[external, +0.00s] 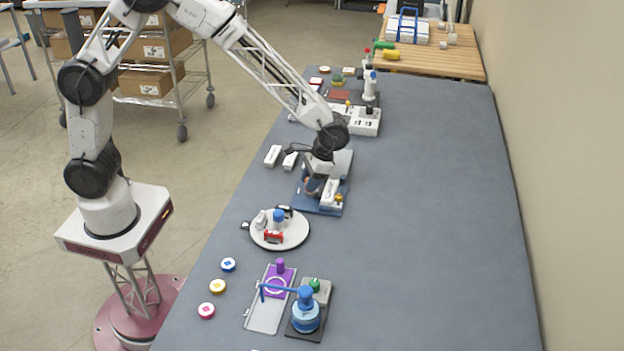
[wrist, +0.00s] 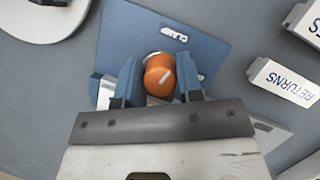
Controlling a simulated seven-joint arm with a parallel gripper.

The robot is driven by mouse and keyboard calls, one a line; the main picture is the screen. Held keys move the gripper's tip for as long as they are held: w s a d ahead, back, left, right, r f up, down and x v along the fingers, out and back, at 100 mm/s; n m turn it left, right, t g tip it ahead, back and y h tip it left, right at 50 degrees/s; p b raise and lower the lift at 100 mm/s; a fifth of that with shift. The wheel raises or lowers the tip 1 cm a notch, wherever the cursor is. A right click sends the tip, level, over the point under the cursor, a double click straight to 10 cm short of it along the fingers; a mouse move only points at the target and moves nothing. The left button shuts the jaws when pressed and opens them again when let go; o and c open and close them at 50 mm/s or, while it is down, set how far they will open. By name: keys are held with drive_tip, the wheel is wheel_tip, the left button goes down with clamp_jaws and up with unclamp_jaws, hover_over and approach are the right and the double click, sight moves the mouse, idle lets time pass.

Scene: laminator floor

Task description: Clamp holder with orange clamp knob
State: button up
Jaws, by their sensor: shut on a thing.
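In the external view my gripper (external: 316,184) is down at the blue plate (external: 318,211), near the middle of the table. The knob and most of the holder are hard to make out there behind my wrist and fingers.
Two white blocks (external: 272,156) lie left; "RETURNS" shows on one in the wrist view (wrist: 284,82). A round white turntable (external: 268,240) is nearer the front. The table's right side (external: 430,220) is clear.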

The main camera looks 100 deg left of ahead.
drive_tip(key=shift+n+t+h, duration=0.3)
drive_tip(key=shift+n+h, duration=0.1)
drive_tip(key=shift+n, duration=0.9)
drive_tip(key=o, duration=0.9)
drive_tip(key=v, duration=0.8)
drive_tip(key=shift+s, duration=0.1)
